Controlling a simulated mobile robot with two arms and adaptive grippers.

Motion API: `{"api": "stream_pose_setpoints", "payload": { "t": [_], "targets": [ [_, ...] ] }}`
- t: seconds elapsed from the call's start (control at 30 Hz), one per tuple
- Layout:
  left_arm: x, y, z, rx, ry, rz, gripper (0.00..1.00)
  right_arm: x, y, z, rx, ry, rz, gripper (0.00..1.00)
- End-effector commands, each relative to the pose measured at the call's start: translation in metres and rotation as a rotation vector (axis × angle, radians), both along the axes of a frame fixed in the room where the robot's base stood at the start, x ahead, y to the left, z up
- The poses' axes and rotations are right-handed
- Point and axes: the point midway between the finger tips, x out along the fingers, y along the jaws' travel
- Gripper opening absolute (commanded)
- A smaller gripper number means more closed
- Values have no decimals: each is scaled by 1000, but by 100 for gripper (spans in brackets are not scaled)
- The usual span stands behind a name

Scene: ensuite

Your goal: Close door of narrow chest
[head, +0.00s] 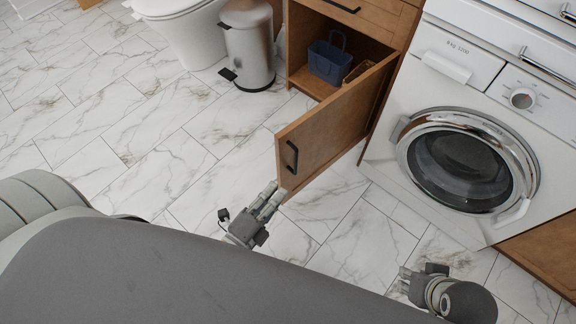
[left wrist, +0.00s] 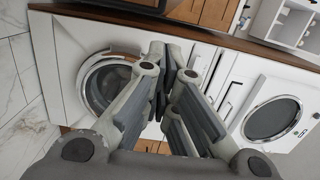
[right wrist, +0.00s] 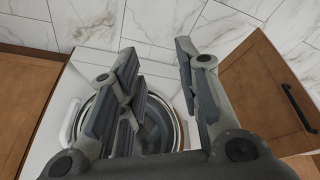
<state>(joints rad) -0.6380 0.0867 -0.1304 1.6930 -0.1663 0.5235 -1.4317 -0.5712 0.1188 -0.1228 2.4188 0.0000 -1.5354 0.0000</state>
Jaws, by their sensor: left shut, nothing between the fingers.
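The narrow chest (head: 300,46) is a brown wooden cabinet between the bin and the washing machine. Its door (head: 330,135) stands wide open, swung out into the room and hinged on the washing machine side. The door has a black bar handle (head: 291,157); door and handle also show at the right of the right wrist view (right wrist: 282,90). My left gripper (head: 272,194) is shut and empty, with its fingertips by the door's lower free corner; I cannot tell whether they touch. My right gripper (head: 404,278) is open and empty in front of the washing machine; its spread fingers show in its wrist view (right wrist: 156,58).
Inside the chest are a blue basket (head: 328,62) and a brown wicker one (head: 359,72). A metal pedal bin (head: 248,45) and a toilet (head: 192,30) stand to the left. The washing machine (head: 400,105) stands right of the door. The marble floor at left is clear.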

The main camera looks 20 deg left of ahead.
Motion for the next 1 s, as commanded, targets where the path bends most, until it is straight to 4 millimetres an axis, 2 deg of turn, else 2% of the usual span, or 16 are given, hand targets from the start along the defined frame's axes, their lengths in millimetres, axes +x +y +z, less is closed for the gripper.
{"api": "stream_pose_setpoints", "payload": {
  "t": [0.17,0.23,0.6,0.8,1.0],
  "targets": [
    [16,-4,2,5,-9,-1,0,-3,-1,8,0,-5,0,31],
    [28,-7,2,4,-11,-2,0,-5,-1,13,1,-8,-1,31],
    [102,-22,0,6,-7,-1,0,-5,-1,0,0,-7,-1,31],
    [112,4,0,5,-3,-2,0,-5,-1,-3,0,-7,-1,31],
    [116,11,1,2,-3,-1,0,-5,-1,-4,-1,-6,0,31]
  ]
}}
